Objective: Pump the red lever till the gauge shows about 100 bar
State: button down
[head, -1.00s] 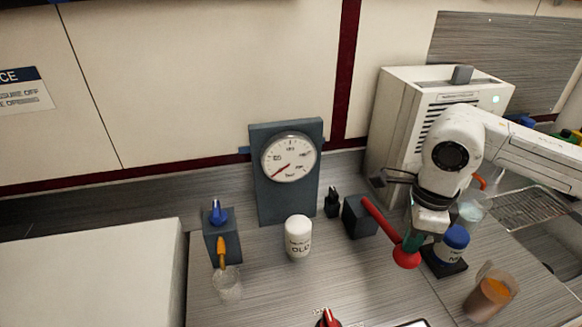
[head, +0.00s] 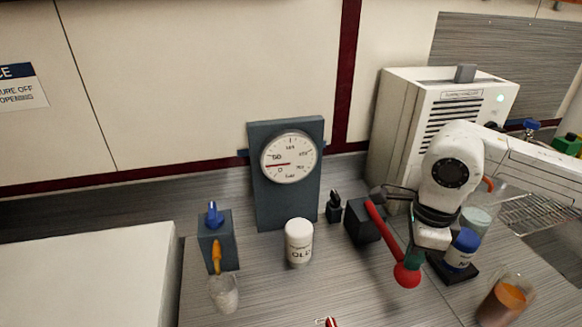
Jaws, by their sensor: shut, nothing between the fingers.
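The red lever (head: 388,240) slopes down to the right from a dark pump block (head: 357,224) and ends in a red ball knob (head: 407,275). My gripper (head: 413,261) is shut and empty, its green-tipped fingers right over the knob and seeming to touch it from above. Part of the knob is hidden by the fingers. The round white gauge (head: 290,157) is on a grey upright panel (head: 286,212). Its red needle points left, between the 0 and 50 marks, well short of 100.
A white jar (head: 299,243) stands left of the lever. A blue-capped jar (head: 461,249) sits on a dark stand right of my gripper, and a beaker of orange liquid (head: 505,301) is at lower right. A valve block (head: 217,240) with a cup (head: 224,293) below is at left.

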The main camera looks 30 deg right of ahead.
jog(key=shift+w+f, duration=0.1)
jog(key=shift+f, duration=0.3)
jog(key=shift+r, duration=0.1)
notch_tip(320, 180, up, 8)
jog(key=p, duration=0.3)
dwell(0.4)
dwell(0.8)
jog(key=shift+f+b, duration=4.15)
jog(key=shift+b, duration=0.05)
notch_tip(320, 180, up, 8)
jog(key=p, duration=0.4)
jog(key=shift+r, duration=0.15)
